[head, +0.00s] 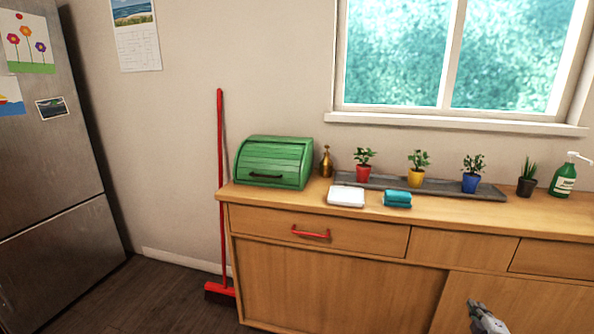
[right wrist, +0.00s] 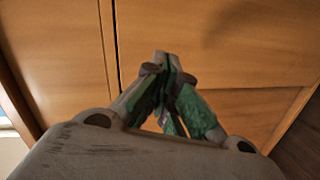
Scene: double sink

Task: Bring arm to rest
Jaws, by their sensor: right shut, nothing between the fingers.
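My right gripper (head: 478,308) shows at the bottom right of the head view, in front of the wooden cabinet (head: 345,285) and below the counter top. In the right wrist view the fingertips of this gripper (right wrist: 162,62) meet, with nothing between them. Behind them are the plain wooden cabinet fronts (right wrist: 235,45). I cannot tell whether the fingers touch the wood. My left gripper is in neither view.
On the counter stand a green bread box (head: 274,162), a brass bottle (head: 326,162), potted plants on a grey tray (head: 430,186), white (head: 346,197) and teal (head: 397,198) cloths, and a soap bottle (head: 564,180). A red broom (head: 220,180) leans left.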

